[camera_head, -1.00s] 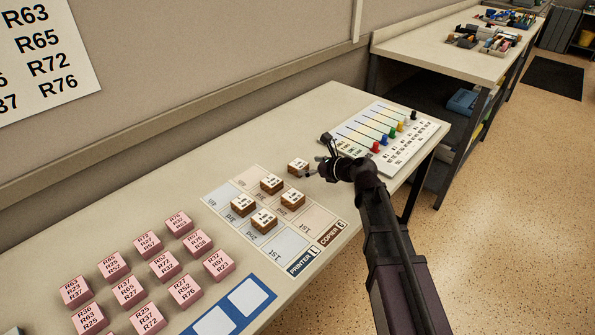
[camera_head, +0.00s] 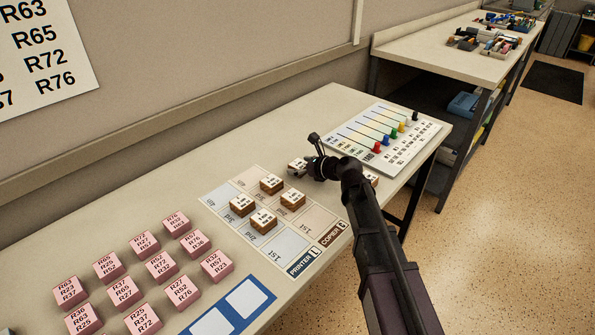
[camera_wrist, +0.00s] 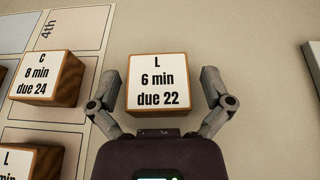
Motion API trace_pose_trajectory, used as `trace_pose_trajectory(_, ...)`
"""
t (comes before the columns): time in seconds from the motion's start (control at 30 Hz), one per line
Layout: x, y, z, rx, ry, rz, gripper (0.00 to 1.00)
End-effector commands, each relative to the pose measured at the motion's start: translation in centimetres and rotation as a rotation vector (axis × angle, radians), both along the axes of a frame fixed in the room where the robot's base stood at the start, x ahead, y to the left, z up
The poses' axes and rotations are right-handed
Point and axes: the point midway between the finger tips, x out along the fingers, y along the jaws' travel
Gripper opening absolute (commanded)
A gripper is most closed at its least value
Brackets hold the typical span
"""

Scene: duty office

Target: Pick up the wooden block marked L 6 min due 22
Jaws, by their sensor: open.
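The wooden block marked L 6 min due 22 (camera_wrist: 157,84) has a white top and brown sides. In the wrist view it sits on the bare table between my two spread fingers, with slight gaps on both sides.
A block marked C 8 min due 24 (camera_wrist: 42,77) stands close on the left, on the PRINTER/COPIER mat (camera_head: 287,241) with several others. Another block (camera_head: 371,179) is partly behind my arm. A board with coloured sliders (camera_head: 400,150) lies right; pink blocks (camera_head: 123,292) stand left.

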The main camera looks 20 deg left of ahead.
Motion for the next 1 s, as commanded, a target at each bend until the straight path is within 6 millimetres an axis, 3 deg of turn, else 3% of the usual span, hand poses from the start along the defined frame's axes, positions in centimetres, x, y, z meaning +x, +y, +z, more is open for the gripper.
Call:
trace_pose_trajectory(0.17, 0.31, 0.88, -0.4, 0.0, -0.001, 0.0, 1.0)
trace_pose_trajectory(0.67, 0.29, 0.84, -0.34, 0.0, 0.0, 0.0, 1.0)
trace_pose_trajectory(0.7, 0.29, 0.84, -0.34, 0.0, 0.0, 0.0, 0.97)
trace_pose_trajectory(0.93, 0.29, 0.84, -0.35, 0.0, 0.0, 0.0, 0.29)
trace_pose_trajectory(1.0, 0.29, 0.84, -0.35, 0.0, 0.0, 0.0, 0.25)
